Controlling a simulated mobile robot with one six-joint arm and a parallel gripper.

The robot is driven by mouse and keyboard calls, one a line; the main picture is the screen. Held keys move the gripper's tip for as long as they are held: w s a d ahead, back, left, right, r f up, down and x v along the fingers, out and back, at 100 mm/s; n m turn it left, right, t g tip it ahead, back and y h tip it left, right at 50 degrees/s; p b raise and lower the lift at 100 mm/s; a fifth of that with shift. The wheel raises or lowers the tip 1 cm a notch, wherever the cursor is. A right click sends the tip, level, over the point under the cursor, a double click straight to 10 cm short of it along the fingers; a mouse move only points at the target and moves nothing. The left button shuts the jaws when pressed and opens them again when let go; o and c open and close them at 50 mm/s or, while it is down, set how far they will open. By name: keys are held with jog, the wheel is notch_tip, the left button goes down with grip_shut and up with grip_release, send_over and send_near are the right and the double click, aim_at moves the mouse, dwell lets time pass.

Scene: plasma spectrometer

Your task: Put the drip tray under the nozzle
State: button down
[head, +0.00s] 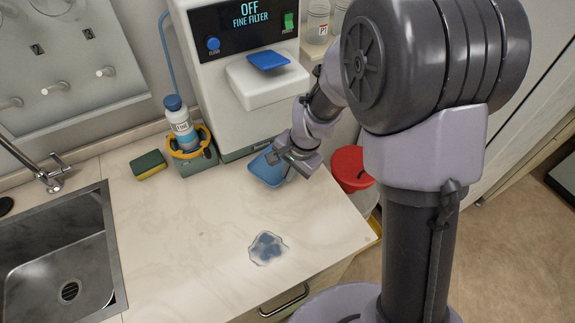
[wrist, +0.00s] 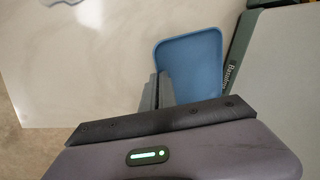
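The drip tray (head: 262,171) is a shallow blue tray in front of the white machine (head: 215,85), low at the counter. It also shows in the wrist view (wrist: 197,66), beside the machine's green base. My gripper (head: 292,160) is at the tray's right side in the head view. In the wrist view its fingers (wrist: 159,92) are close together at the tray's rim and appear shut on it. Whether the tray touches the counter is unclear. The nozzle is not distinctly visible; the white protruding block (head: 268,88) with a blue pad overhangs the area near the tray.
A clear puddle with blue patches (head: 268,248) lies on the counter (head: 190,235). A bottle (head: 182,125) in a yellow-rimmed holder and a sponge (head: 148,165) stand left of the machine. A red bin (head: 349,166) is right of the counter; a sink (head: 60,265) is left.

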jog(key=shift+w+d, duration=0.2)
jog(key=shift+w, duration=0.65)
jog(key=b+x, duration=0.1)
jog(key=x, duration=0.1)
jog(key=d+b+x, duration=0.1)
jog(key=x, duration=0.1)
jog(key=shift+s, duration=0.1)
jog(key=shift+r, duration=0.15)
jog(key=c, duration=1.7)
grip_release()
jog(key=shift+a+f, duration=0.1)
jog(key=shift+f, duration=0.1)
jog(key=shift+s, duration=0.1)
jog(key=s+d+r+n+t+p, duration=0.15)
jog(key=s+r, duration=0.25)
jog(key=r, duration=0.7)
jog(key=s+d+r+n+p, duration=0.1)
jog(key=s+d+r+p, duration=0.3)
jog(key=r, duration=0.8)
jog(key=s+r, duration=0.1)
jog(key=s, duration=0.3)
jog(key=s+r+n+t, duration=0.1)
jog(key=s+r, duration=0.1)
jog(key=s, duration=0.3)
jog(key=s+r+n+t+b, duration=0.1)
jog(key=s+r, duration=0.1)
jog(key=s, duration=0.3)
jog(key=shift+s+a+r, duration=0.1)
jog(key=shift+s+a, duration=0.05)
jog(key=shift+a, duration=0.05)
